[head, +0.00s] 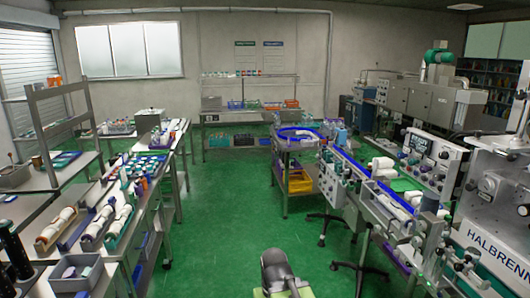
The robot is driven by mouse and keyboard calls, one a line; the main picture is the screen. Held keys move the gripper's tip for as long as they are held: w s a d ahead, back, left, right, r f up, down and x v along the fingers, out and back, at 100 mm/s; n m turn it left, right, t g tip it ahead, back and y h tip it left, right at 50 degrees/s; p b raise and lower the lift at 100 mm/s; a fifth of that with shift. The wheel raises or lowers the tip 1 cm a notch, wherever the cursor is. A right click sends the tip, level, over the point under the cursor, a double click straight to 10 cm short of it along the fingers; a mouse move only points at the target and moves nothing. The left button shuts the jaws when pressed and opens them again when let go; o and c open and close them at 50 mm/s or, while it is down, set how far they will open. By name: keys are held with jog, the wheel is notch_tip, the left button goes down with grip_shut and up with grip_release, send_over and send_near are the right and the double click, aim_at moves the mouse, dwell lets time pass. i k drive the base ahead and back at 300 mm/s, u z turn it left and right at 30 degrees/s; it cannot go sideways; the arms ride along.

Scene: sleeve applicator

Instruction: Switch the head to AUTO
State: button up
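The applicator machine (492,232), a large grey-white unit lettered "HALBRENN", stands at the right edge, partly cut off by the frame. Beside it is a pale control panel (436,152) with a small screen and several knobs. Another panel with dials (332,183) sits at the far end of the conveyor line. Which knob is the AUTO switch cannot be read at this size. A dark grey part of my arm, seemingly my gripper (278,272), shows low in the middle, far from the panels. Its fingers are not clear, and nothing is visibly held.
A conveyor (370,182) with white rolls runs along the right, with stool legs (358,268) below it. Benches with bottles and trays (110,222) line the left. A back rack (248,108) stands at the wall. The green floor (235,210) between is clear.

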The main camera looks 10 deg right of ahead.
aim_at(445, 155)
jog(key=z, duration=4.35)
jog(key=i, duration=0.1)
jog(key=u, duration=3)
